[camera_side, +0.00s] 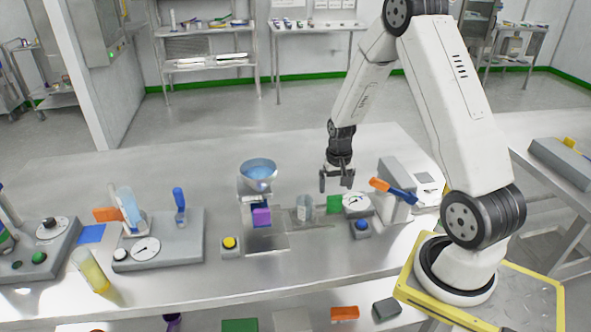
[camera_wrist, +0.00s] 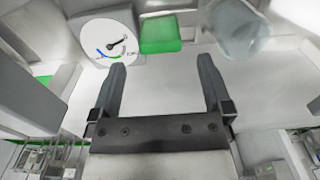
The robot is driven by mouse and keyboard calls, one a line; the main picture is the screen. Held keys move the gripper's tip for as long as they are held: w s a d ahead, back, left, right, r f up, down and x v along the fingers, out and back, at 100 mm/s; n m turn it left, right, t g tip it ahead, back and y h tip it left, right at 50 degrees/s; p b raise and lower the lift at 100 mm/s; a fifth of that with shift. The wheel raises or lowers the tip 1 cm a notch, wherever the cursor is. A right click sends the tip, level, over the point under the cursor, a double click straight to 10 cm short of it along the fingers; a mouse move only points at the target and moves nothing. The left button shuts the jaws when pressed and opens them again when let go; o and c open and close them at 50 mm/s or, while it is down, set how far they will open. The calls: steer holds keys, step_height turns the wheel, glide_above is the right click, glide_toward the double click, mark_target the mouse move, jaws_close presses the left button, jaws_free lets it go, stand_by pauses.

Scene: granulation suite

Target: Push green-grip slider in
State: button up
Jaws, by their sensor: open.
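The green grip (camera_side: 334,203) is a small green block beside a round white dial (camera_side: 355,203) on the right part of the bench. In the wrist view the green grip (camera_wrist: 160,34) lies beyond my fingertips, between the dial (camera_wrist: 107,43) on the left and a blurred clear vessel (camera_wrist: 236,28) on the right. My gripper (camera_side: 337,183) points down above the bench, apart from the green grip. In the wrist view my gripper (camera_wrist: 162,68) has its two fingers spread with nothing between them. The slider's rail or slot is not clearly visible.
A clear vessel (camera_side: 305,208) stands left of the green grip. A blue bowl (camera_side: 258,172) over a purple block (camera_side: 261,217) is farther left. A blue button (camera_side: 362,225) is in front of the dial. An orange-and-blue lever (camera_side: 394,190) juts out at right. The bench behind is clear.

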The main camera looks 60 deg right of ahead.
mark_target(335, 196)
steer(key=shift+f, duration=3.3)
jaws_close()
